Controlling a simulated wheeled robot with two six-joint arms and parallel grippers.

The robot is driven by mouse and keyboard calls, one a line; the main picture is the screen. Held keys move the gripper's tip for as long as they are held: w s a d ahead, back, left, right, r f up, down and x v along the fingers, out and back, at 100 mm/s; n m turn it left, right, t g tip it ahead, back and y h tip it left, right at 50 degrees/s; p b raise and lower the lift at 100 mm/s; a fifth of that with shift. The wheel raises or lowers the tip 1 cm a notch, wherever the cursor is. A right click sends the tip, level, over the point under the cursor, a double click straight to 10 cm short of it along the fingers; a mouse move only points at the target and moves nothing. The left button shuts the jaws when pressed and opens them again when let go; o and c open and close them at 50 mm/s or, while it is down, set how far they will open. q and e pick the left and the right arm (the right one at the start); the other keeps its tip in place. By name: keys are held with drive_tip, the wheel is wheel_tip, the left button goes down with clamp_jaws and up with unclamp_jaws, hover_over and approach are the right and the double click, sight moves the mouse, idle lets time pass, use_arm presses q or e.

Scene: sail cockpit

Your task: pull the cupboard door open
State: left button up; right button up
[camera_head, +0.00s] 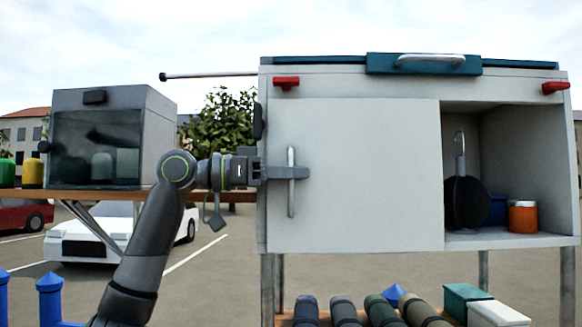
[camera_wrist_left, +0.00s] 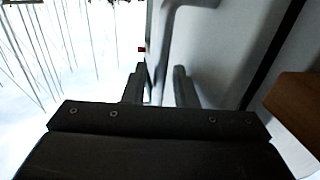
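The cupboard door (camera_head: 355,215) is a pale grey panel covering the left part of the cupboard front. Its silver upright bar handle (camera_head: 291,200) is near the left edge. My left gripper (camera_head: 298,172) reaches in from the left at the middle of the handle, hiding part of it. In the left wrist view the two fingers (camera_wrist_left: 158,88) stand apart, with the handle (camera_wrist_left: 165,35) running down between them. I see a gap beside the bar, so they look open around it. My right gripper is not in view.
Red latches (camera_head: 286,83) sit at the top corners. Rolled bundles (camera_head: 345,312) and boxes (camera_head: 466,297) lie below. A grey dark-fronted box (camera_head: 97,145) stands on a shelf at left.

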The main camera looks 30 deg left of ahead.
use_arm(q)
clamp_jaws()
drive_tip(key=shift+s+d, duration=0.1)
idle(0.4)
